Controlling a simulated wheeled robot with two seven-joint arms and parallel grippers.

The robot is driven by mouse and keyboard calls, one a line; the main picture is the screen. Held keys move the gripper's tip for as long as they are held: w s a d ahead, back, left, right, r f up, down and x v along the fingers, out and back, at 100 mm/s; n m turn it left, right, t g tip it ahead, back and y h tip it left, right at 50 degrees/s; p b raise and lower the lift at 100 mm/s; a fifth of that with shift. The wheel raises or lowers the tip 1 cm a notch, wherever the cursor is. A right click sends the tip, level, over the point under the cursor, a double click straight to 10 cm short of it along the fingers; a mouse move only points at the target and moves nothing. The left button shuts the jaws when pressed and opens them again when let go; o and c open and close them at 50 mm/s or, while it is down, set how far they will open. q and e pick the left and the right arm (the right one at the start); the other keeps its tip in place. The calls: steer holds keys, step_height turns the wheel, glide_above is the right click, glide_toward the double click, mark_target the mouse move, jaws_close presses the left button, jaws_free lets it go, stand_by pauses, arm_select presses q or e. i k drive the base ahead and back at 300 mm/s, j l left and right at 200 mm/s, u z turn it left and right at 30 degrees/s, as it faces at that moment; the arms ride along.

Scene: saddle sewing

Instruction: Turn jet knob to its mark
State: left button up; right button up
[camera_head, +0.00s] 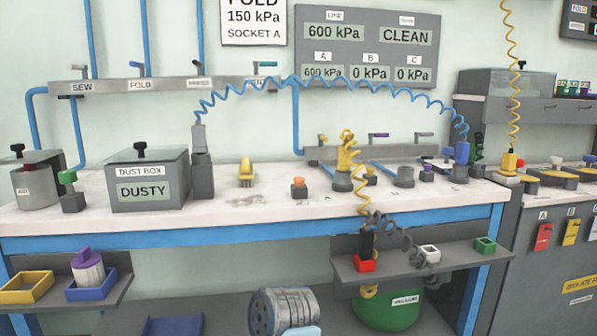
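I cannot read a jet label or make out a mark, so I cannot tell which knob is the jet knob. Candidates on the bench include a green-topped knob (67,178) on a dark block at the left and an orange-topped knob (299,184) near the middle. Black knobs top the dust box (140,150) and the grey pot (17,149). Small valve handles, one teal (265,65) and one purple (378,135), sit on the wall rail and the rear manifold.
The white bench top (260,212) holds a box labelled DUSTY (150,190). A blue coiled hose (330,82) arches above the bench, and a yellow coil (362,195) hangs over its front. Shelves (345,266) sit below the front edge. A ribbed grey cylinder (284,310) stands low in front.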

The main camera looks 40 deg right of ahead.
mark_target(448, 152)
steer(key=z, duration=2.3)
steer(key=i+l, duration=0.15)
steer(key=l, duration=0.2)
steer(key=i+l, duration=0.15)
steer(key=l, duration=0.15)
steer(key=i+l, duration=0.15)
steer(key=l, duration=0.2)
steer(key=i+l, duration=0.1)
steer(key=l, duration=0.2)
steer(key=i+l+u, duration=0.1)
steer(key=l, duration=0.25)
steer(key=i, duration=0.05)
